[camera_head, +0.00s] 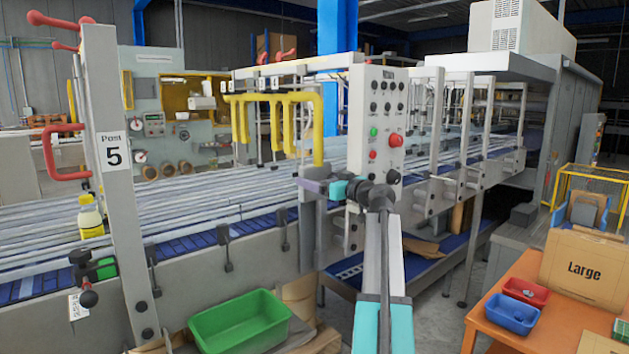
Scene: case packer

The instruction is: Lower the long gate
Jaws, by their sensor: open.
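A yellow comb-like gate (275,98) stands over the conveyor, left of the grey control panel. Several yellow prongs hang from its top bar, and its longer right leg (318,130) reaches lower. Its prongs end above the conveyor lanes. I take it for the long gate, but no label on it shows. My gripper (303,184) is at the end of my teal and grey arm, just below the yellow right leg in the picture. It is open, and I see nothing held in it. Whether it touches the leg or the post behind it cannot be told.
The control panel (376,120) with buttons stands close behind my arm. Post 5 (115,160) with red handles rises at left, near a yellow-capped bottle (90,218). A green bin (240,322) sits below the conveyor. An orange table (540,325) stands at right.

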